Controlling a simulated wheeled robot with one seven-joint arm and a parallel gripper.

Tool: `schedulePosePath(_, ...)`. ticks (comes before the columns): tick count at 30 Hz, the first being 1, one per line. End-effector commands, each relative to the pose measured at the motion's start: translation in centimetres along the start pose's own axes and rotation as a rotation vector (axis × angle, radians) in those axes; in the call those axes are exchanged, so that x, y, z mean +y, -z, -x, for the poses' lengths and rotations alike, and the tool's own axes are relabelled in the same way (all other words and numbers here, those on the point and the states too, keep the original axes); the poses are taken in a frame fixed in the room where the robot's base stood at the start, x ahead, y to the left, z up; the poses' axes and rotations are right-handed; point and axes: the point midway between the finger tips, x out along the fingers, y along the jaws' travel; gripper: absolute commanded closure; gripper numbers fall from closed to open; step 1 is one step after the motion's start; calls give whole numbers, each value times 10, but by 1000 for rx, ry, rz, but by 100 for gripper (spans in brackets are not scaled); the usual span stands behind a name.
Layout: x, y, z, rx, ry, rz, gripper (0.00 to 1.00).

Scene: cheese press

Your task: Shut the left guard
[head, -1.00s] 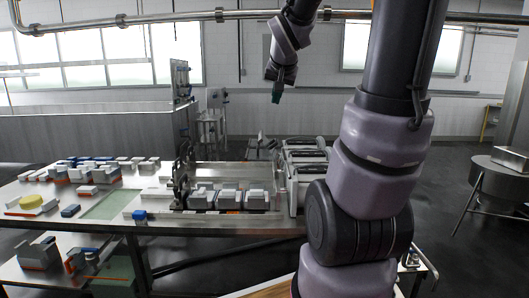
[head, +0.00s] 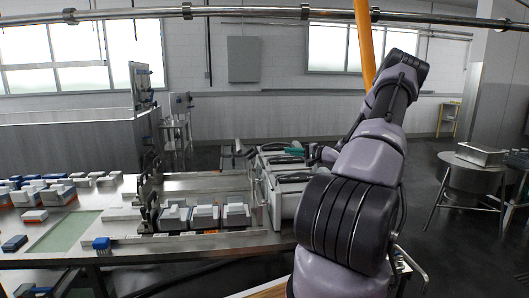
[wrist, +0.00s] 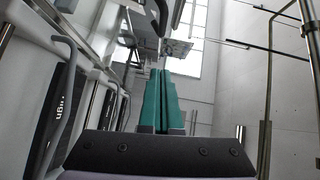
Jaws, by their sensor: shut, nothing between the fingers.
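My gripper (head: 292,150) has teal fingers and is at the far end of a row of light-grey housings with dark bar handles (head: 290,178). In the wrist view the two teal fingers (wrist: 160,80) lie together, with nothing between them. A grey bar handle (wrist: 66,75) and a black panel with partly readable white lettering (wrist: 60,115) are left of the fingers there, apart from them. I cannot tell which part is the left guard, or whether it is open or shut.
A metal table (head: 200,246) carries white-and-grey blocks (head: 205,217) and upright metal frames (head: 150,185) left of the housings.

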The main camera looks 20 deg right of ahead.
Motion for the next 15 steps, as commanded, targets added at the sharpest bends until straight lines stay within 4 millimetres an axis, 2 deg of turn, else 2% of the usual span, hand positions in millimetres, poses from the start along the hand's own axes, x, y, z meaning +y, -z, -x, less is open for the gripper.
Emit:
schedulePosePath(3, 7, 0, 6, -21, 41, -37, 100)
schedulePosePath(7, 7, -1, -3, -29, 50, -45, 100)
schedulePosePath(11, 6, -3, -25, -30, 49, -44, 100)
schedulePosePath(15, 5, -4, -56, -29, 49, -44, 100)
